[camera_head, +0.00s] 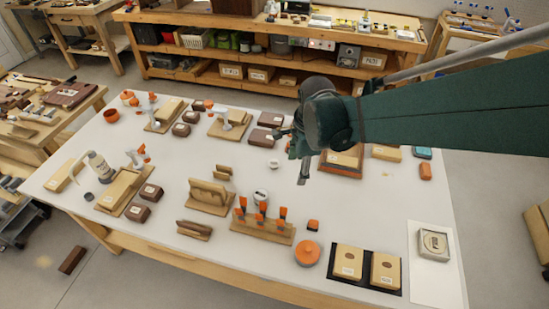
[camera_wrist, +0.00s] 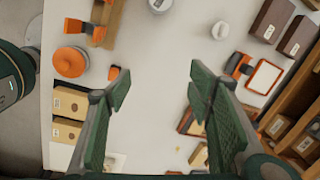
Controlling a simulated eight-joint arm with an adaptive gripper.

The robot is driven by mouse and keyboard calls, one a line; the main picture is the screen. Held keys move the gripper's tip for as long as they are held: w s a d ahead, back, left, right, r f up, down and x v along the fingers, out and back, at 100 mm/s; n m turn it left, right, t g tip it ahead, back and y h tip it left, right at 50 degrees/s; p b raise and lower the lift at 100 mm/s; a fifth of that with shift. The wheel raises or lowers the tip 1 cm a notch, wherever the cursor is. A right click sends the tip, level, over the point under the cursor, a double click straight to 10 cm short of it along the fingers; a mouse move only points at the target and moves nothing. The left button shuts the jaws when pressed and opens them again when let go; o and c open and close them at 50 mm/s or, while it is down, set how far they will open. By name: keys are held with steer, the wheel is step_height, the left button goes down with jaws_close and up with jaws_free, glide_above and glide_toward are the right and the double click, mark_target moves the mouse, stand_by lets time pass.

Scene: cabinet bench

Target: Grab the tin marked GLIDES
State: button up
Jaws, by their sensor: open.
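No label reading GLIDES is legible in these views. Two small round pale tins stand on the white bench top: one (camera_head: 262,195) behind the orange-topped clamp rack, and one (camera_head: 273,163) farther back. Two round pale tins also show at the top of the wrist view, one (camera_wrist: 160,5) cut by the edge and one (camera_wrist: 220,30) to its right. A square pale tin (camera_head: 433,244) lies on a white sheet at the front right. My gripper (camera_head: 296,157) hangs above the bench; in the wrist view (camera_wrist: 160,72) its green fingers are spread with nothing between them.
An orange round pot (camera_head: 308,253) and two wooden boxes (camera_head: 348,261) (camera_head: 385,270) on a dark mat stand at the front. The clamp rack (camera_head: 262,230) is upright nearby. Wooden blocks and dark boxes (camera_head: 139,212) fill the left. Bare bench (camera_head: 350,205) lies right of the rack.

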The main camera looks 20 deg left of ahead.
mark_target(260, 194)
steer(key=a+f+m, duration=0.1)
steer(key=a+f, duration=0.2)
steer(key=a, duration=0.1)
steer(key=s+a+f+m+g, duration=0.1)
steer(key=a+f+m, duration=0.1)
steer(key=a+f, duration=0.1)
steer(key=a+f+m, duration=0.1)
steer(key=a+f, duration=0.3)
steer(key=a, duration=0.1)
steer(key=shift+s+a+m+g+h+p, duration=0.3)
steer(key=shift+h, duration=0.1)
steer(key=shift+s+a+f, duration=0.15)
steer(key=shift+a+f, duration=0.2)
steer(key=shift+f, duration=0.1)
steer(key=shift+f, duration=1.2)
steer(key=shift+s+f+b, duration=0.2)
steer(key=shift+f+b, duration=0.5)
steer(key=shift+f, duration=1.9)
